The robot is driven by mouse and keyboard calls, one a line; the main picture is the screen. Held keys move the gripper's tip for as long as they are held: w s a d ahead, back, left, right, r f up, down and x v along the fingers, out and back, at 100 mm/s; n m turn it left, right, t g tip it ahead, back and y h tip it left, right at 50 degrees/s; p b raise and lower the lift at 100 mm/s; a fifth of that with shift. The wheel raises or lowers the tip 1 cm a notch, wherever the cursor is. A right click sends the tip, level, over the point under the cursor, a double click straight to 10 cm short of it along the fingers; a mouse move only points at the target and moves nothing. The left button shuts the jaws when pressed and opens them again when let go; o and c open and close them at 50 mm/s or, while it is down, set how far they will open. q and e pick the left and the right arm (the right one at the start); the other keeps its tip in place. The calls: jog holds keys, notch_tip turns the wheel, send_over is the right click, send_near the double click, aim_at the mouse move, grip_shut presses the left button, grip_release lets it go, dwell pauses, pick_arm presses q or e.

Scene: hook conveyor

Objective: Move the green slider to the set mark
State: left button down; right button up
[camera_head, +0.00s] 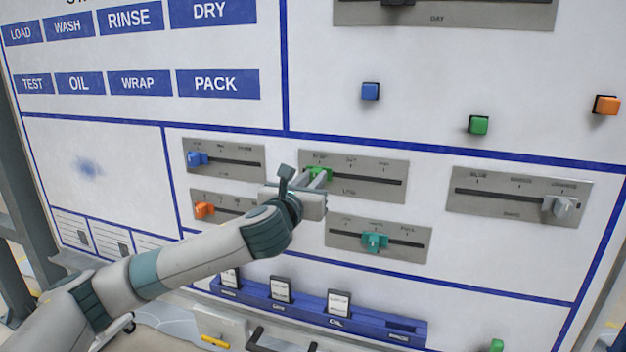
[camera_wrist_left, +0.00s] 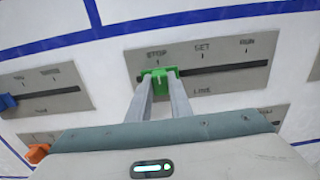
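The green slider (camera_head: 320,173) sits at the left end of its slot, under the STOP mark, on the grey LINE panel (camera_head: 385,196). In the left wrist view, the green slider (camera_wrist_left: 159,73) shows between and around the fingertips. The SET mark (camera_wrist_left: 202,48) is to its right near the middle of the slot, and RUN is at the right end. My left gripper (camera_head: 318,180) reaches the panel from the left. In the left wrist view, its two fingers (camera_wrist_left: 160,84) are close together on either side of the knob, with no clear gap. My right gripper is not in view.
Other sliders surround this panel: blue (camera_head: 197,159) and orange (camera_head: 204,210) at left, teal (camera_head: 375,241) below, grey (camera_head: 558,206) at right. A blue card rail (camera_head: 370,322) juts out below. Bare slot lies right of the green slider.

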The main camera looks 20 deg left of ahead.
pick_arm(q)
jog(key=d+p, duration=0.2)
jog(key=d, duration=0.5)
jog(key=shift+s+d, duration=0.15)
jog(key=shift+d, duration=0.2)
jog(key=shift+a, duration=0.1)
jog(key=c, duration=1.6)
grip_release()
